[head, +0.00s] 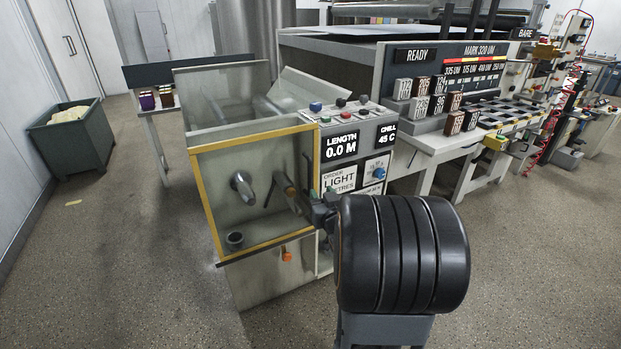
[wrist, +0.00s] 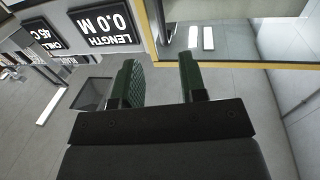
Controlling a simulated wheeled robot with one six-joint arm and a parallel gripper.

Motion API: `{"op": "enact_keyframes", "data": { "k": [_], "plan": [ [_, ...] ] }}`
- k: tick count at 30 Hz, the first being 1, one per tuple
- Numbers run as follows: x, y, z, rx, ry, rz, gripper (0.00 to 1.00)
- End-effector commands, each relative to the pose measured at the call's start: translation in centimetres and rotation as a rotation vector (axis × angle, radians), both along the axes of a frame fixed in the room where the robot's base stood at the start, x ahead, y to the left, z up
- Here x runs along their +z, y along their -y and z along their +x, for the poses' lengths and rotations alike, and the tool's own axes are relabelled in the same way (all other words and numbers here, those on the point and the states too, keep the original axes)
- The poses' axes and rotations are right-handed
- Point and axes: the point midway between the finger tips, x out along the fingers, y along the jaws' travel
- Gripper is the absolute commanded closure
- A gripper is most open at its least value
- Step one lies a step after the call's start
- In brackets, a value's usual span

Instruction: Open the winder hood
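The winder hood (head: 226,143) is a clear panel in a yellow frame. It stands across the front of the grey winder, with a spindle (head: 243,187) and a dark cup (head: 234,240) visible through it. An orange handle-like piece (head: 286,254) sits just below the frame's lower edge. In the wrist view, the yellow frame (wrist: 250,65) crosses the top right, beyond the fingers. My gripper (wrist: 160,80) is open and empty, with two green pads apart. In the head view my dark arm covers the right foreground, reaching toward the frame's right side; the fingertips are hard to make out.
A control panel (head: 349,138) reading "LENGTH 0.0 M" stands right of the hood. The coating machine (head: 450,53) with several labelled blocks is behind it at right. A green bin (head: 72,140) stands at far left.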

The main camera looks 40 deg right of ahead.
Motion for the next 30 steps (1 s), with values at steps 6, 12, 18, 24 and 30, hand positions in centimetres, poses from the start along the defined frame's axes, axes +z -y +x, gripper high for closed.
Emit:
{"op": "enact_keyframes", "data": {
  "k": [6,12,18,24,30],
  "plan": [
    [0.0,1.3,4.1,0.002,-0.001,0.001,0.61],
    [0.0,2.5,7.5,0.001,-0.002,0.0,0.61],
    [0.0,3.4,10.0,0.0,-0.001,-0.001,0.61],
    [0.0,3.8,11.2,0.001,-0.001,-0.001,0.61],
    [0.0,3.9,11.5,0.0,-0.001,0.0,0.61]
  ]
}}
